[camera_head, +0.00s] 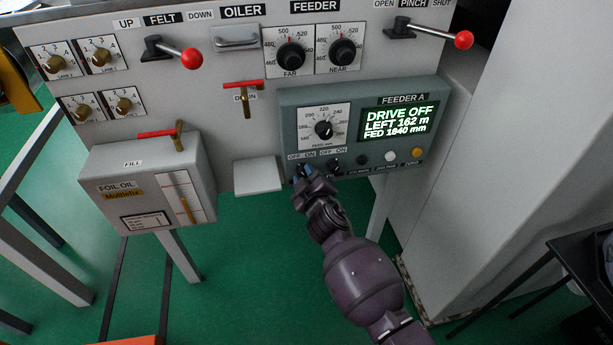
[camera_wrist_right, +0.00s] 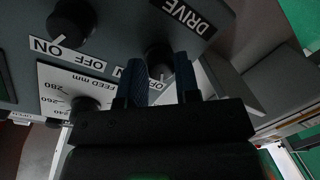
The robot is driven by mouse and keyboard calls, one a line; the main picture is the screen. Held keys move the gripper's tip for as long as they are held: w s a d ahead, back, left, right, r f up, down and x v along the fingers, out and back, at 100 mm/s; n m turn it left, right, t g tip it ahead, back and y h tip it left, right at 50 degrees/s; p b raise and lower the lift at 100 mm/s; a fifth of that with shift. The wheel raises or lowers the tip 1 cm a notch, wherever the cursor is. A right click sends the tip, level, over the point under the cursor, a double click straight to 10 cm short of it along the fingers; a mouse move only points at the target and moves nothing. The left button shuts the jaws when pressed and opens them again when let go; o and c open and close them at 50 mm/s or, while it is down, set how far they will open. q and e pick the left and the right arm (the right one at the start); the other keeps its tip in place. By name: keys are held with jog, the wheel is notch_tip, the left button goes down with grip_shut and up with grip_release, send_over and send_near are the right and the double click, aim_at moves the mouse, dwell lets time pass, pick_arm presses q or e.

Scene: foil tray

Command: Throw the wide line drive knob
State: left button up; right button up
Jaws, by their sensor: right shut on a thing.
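The grey Feeder A panel (camera_head: 290,107) carries a screen (camera_head: 398,121) reading "DRIVE OFF", "LEFT 162 m" and "FED 1840 mm". My right gripper (camera_head: 304,171) is at the panel's lower left corner, under the left "OFF ON" label, and hides the knob there. In the right wrist view, the dark drive knob (camera_wrist_right: 158,58) sits below the "DRIVE" label (camera_wrist_right: 186,12). The blue fingers of my right gripper (camera_wrist_right: 161,77) are shut on it, one on each side. The fingers partly cover its "OFF" label. My left gripper is not in view.
A second black knob (camera_head: 335,164) is close to the right of my gripper; it also shows in the right wrist view (camera_wrist_right: 72,24). The feed dial (camera_head: 324,128) is just above. The foil oil box (camera_head: 150,180) stands at left. Green floor is open below.

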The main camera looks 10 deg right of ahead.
dwell(0.6)
jog(key=o, duration=0.9)
jog(key=shift+s, duration=0.1)
jog(key=shift+s, duration=0.2)
pick_arm(q)
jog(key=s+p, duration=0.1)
jog(key=p, duration=0.1)
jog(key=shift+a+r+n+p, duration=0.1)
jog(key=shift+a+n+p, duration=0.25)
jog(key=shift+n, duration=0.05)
pick_arm(e)
jog(key=s, duration=0.3)
jog(key=s+r, duration=0.1)
jog(key=s, duration=0.6)
jog(key=shift+d+r, duration=0.15)
jog(key=shift+d, duration=0.2)
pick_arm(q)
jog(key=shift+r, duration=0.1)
